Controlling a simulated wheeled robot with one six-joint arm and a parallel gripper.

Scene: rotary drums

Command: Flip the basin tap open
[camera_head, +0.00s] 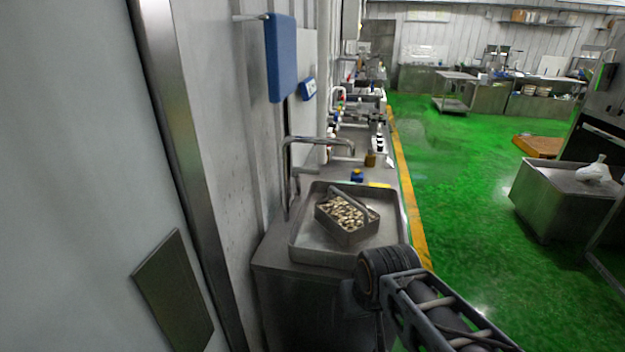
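The basin tap (286,165) is a tall grey metal pipe rising beside the wall. Its spout runs right at the top and ends in a short downturn. A small lever-like part (297,182) sits low on the pipe; its exact position is too small to tell. The metal basin (303,242) lies to the right of and in front of the tap. No water is visible. My gripper is not visible.
A metal box (347,237) of small pale pieces sits in the basin. Bottles and equipment (365,120) line the counter beyond. A large pale panel (80,150) fills the left. Green floor (460,190) is open at right.

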